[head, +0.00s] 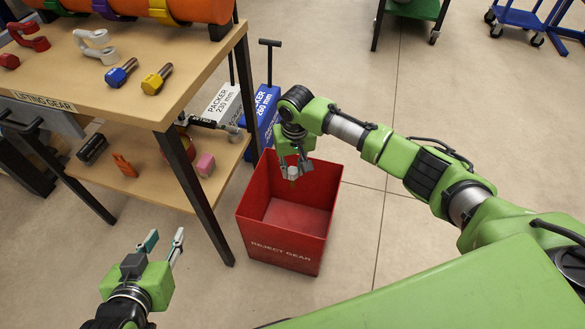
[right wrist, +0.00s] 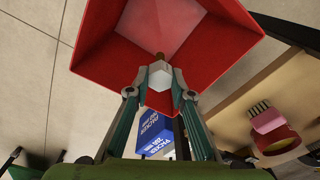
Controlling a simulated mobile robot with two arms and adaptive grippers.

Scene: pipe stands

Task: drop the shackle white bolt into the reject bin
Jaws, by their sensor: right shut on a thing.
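The white bolt (right wrist: 158,76) is between the fingertips of my right gripper (right wrist: 158,92), which is shut on it. In the head view the white bolt (head: 293,171) shows at the fingers of my right gripper (head: 292,165), over the red reject bin (head: 285,252). The bin's floor looks empty in the head view. In the right wrist view the bin (right wrist: 105,60) lies beyond the bolt. My left gripper (head: 163,241) is open and empty, left of the bin and in front of the table.
A wooden table (head: 60,60) at left carries a white shackle (head: 95,46), a red shackle (head: 28,36), a blue bolt (head: 121,73) and a yellow bolt (head: 157,79). Its lower shelf (head: 140,190) holds several items. White and blue packers stand behind the bin. Floor right of the bin is clear.

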